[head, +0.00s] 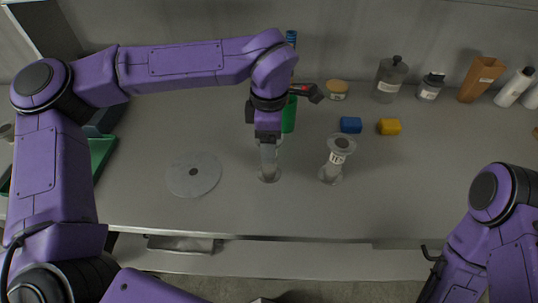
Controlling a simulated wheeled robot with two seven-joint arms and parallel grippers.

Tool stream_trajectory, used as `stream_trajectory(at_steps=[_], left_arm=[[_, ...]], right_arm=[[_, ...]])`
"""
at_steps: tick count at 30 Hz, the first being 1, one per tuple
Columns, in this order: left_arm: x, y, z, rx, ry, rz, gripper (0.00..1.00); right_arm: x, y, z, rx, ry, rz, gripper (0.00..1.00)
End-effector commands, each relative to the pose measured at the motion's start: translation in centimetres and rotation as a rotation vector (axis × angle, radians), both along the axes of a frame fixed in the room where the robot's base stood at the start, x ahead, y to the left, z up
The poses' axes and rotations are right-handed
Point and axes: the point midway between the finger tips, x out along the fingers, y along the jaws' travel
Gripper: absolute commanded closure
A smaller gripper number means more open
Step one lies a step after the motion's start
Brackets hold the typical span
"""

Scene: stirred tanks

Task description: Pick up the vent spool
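Two grey spool-shaped pieces with flanged ends stand upright on the grey bench. One spool (269,170) is under my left gripper, its upper part hidden. The other spool (336,160), to its right, has a wide round top flange and a white label too small to read. I cannot tell which is the vent spool. My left gripper (268,144) points down at the top of the left spool; its fingers are hard to make out, so I cannot tell whether it grips. My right gripper (432,262) is low at the right, in front of the bench, mostly hidden by its arm.
A flat grey disc (194,174) lies left of the spools. A green cylinder (289,116) stands behind my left wrist. Blue (351,125) and yellow (389,127) blocks lie behind the right spool. Bottles (391,79) line the back. The bench's right front is clear.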

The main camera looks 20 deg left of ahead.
Motion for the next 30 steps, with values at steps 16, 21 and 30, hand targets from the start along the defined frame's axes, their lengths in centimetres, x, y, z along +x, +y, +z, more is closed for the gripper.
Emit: stream_trajectory(at_steps=[16, 21, 30], left_arm=[[0.1, 0.0, 1.0, 0.001, -0.002, 0.001, 0.88], [-0.9, 0.3, 4.3, 0.0, -0.008, 0.0, 0.88], [-8.8, 2.2, 10.6, 0.0, -0.007, 0.0, 0.88]], right_arm=[[0.0, 0.0, -0.1, 0.0, 0.0, 0.0, 0.32], [0.0, 0.0, -0.7, 0.0, 0.0, 0.0, 0.32], [0.0, 0.0, -2.7, 0.0, 0.0, 0.0, 0.32]])
